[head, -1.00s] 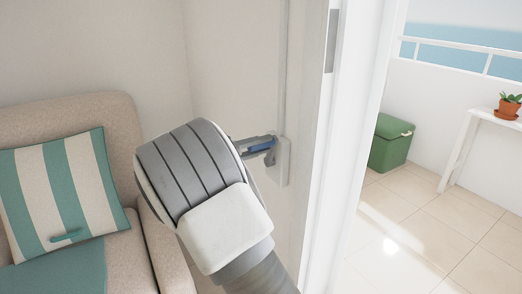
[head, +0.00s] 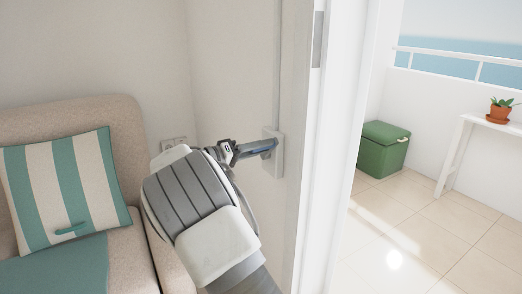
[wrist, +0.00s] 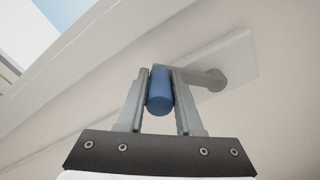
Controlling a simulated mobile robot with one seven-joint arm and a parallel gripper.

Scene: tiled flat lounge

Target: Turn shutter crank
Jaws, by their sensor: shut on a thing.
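The shutter crank has a blue handle (wrist: 160,92), a grey arm and a pivot on a pale wall plate (wrist: 238,62). In the wrist view the blue handle is between both fingers of my gripper (wrist: 161,85), which is shut on it. The grey crank arm runs right from the handle to the pivot on the plate. In the head view my gripper (head: 236,150) reaches right to the wall plate (head: 279,155) beside the door frame.
A beige armchair (head: 100,115) with a striped cushion (head: 65,185) stands at left, close to my arm. The white door frame (head: 325,170) is just right of the crank. Beyond it, a green box (head: 383,150) and a white table (head: 475,120) stand on a tiled balcony.

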